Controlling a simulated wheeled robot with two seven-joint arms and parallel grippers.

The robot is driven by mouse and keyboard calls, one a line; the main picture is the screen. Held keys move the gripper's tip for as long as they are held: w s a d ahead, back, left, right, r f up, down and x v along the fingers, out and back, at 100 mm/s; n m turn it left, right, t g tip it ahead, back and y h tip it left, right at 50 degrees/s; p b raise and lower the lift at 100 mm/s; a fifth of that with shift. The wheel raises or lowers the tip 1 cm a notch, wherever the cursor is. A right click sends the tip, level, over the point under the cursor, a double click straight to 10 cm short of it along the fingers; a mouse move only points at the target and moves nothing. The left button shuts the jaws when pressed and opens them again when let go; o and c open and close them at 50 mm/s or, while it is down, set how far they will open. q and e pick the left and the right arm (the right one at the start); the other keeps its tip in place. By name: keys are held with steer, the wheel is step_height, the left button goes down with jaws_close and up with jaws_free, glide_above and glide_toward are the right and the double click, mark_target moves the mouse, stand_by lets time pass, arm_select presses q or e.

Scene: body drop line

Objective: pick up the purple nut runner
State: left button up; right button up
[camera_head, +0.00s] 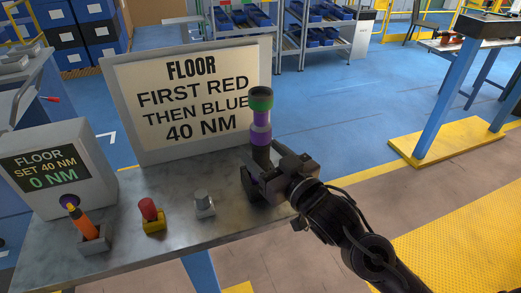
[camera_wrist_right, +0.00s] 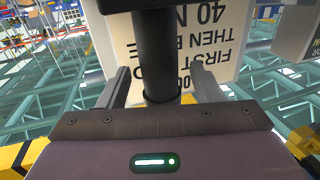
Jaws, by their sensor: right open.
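The purple nut runner (camera_head: 261,132) stands upright near the right end of the grey table, with a purple band, a green collar and a dark lower shaft. My right gripper (camera_head: 263,172) is at its lower shaft, coming from the right. In the right wrist view the dark shaft (camera_wrist_right: 156,50) stands between the two open fingers (camera_wrist_right: 163,85), with a gap visible on each side. The foot of the nut runner is hidden by my gripper. My left gripper is not in view.
A sign (camera_head: 192,100) stands behind the nut runner. To the left on the table (camera_head: 185,243) are a grey socket piece (camera_head: 204,203), a red-topped piece (camera_head: 149,210), an orange tool (camera_head: 82,221) in a holder and a display box (camera_head: 60,165). Free floor lies right of the table.

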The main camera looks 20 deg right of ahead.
mark_target(256, 145)
steer(key=p+x, duration=0.1)
steer(key=x, duration=0.2)
steer(key=shift+w+r, duration=0.15)
steer(key=shift+w, duration=0.05)
steer(key=shift+w+a, duration=0.1)
steer(key=shift+w, duration=0.05)
steer(key=c, duration=0.4)
jaws_close()
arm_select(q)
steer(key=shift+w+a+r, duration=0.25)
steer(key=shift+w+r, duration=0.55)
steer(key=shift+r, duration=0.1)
